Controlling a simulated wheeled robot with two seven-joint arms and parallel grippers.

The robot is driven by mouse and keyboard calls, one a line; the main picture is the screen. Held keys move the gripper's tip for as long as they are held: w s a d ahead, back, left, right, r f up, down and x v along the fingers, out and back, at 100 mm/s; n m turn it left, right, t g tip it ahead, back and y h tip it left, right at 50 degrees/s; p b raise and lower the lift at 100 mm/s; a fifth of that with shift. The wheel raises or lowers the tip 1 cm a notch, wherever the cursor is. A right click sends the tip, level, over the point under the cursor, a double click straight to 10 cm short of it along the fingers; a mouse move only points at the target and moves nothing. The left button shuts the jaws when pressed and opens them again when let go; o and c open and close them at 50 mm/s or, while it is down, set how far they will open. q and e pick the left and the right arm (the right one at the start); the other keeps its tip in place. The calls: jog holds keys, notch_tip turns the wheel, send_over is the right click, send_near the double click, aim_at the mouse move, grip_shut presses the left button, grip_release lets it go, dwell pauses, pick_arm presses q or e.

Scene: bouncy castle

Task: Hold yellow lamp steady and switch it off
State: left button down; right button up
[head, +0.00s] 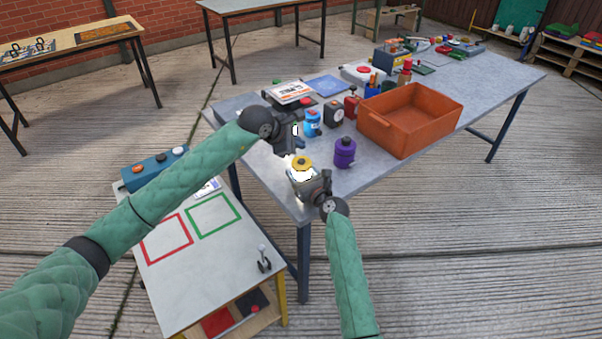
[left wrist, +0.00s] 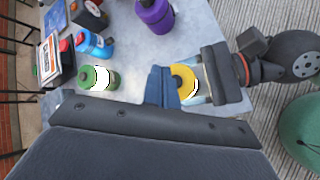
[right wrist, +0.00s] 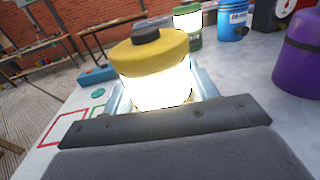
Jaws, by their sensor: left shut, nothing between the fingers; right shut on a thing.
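The yellow lamp (head: 301,168) stands upright at the near corner of the grey table, its body glowing white. In the right wrist view the lamp (right wrist: 152,62) has a yellow cap with a black knob on top, and its body is lit. My right gripper (head: 308,181) is shut on the lamp's body from the near right side. My left gripper (head: 296,153) is shut and empty, just above and beside the lamp cap. In the left wrist view its fingertips (left wrist: 160,86) are beside the yellow cap (left wrist: 184,80); I cannot tell whether they touch.
A green lit lamp (left wrist: 100,78) stands close by. A purple canister (head: 344,153), a blue canister (head: 312,123) and an orange crate (head: 411,118) are farther along the table. A low side table (head: 195,265) with red and green squares is at left.

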aim_at(298, 163)
pick_arm(q)
jog(key=shift+f, duration=1.75)
jog(key=shift+f, duration=0.15)
dwell(0.7)
jog(key=shift+f, duration=0.3)
dwell(0.4)
jog(key=shift+r, duration=0.5)
notch_tip(298, 163, up, 6)
dwell(0.9)
